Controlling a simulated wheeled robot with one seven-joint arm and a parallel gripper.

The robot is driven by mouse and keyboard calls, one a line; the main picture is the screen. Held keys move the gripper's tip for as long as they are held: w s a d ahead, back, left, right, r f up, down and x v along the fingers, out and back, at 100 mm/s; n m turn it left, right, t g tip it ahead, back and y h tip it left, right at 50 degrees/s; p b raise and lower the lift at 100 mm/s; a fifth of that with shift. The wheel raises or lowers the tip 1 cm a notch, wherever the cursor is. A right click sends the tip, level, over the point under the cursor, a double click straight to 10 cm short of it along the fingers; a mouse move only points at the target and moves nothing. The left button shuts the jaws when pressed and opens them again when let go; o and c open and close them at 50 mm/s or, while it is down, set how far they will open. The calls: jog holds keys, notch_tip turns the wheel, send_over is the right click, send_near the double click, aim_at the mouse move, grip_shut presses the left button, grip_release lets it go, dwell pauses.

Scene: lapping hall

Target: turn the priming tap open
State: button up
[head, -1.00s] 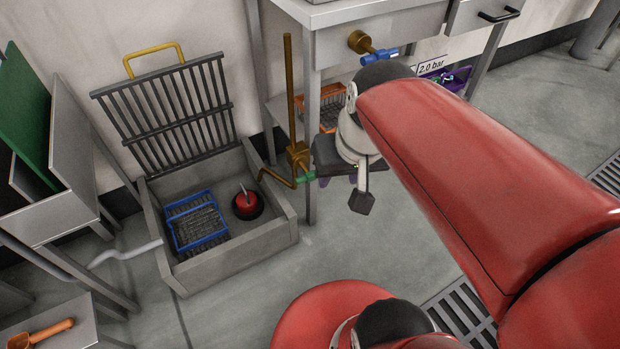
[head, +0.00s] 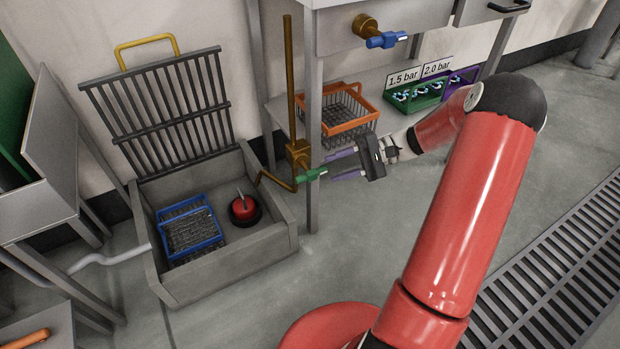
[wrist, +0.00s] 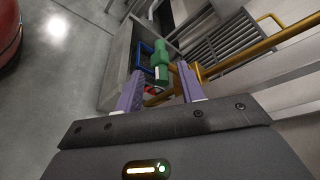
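A tap with a green handle (head: 312,174) sits low on the brass pipe (head: 290,85) beside the sump, next to a bench leg. Its handle points right, towards my gripper (head: 331,169). My gripper is open, its purple fingers reaching left at about the handle's height. In the wrist view the green handle (wrist: 160,60) lies between the fingertips of my gripper (wrist: 160,70), with a gap showing on each side. Whether the handle is fully between them in depth I cannot tell. A second tap with a blue handle (head: 388,39) is on the bench front, above and to the right.
The concrete sump (head: 222,268) holds a blue basket (head: 190,228) and a red, round-bodied object (head: 244,208); its grate (head: 165,115) stands raised behind. An orange basket (head: 350,110) and green bin (head: 416,95) sit on the shelf behind my gripper. A bench leg (head: 312,120) stands close by.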

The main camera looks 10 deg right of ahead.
aim_at(320, 172)
jog(key=shift+w+d+f, duration=0.2)
jog(key=shift+f, duration=0.1)
jog(key=shift+a, duration=0.25)
jog(key=b+x, duration=0.1)
jog(key=x, duration=0.6)
jog(key=shift+a, duration=0.15)
jog(key=shift+c, duration=0.2)
grip_shut()
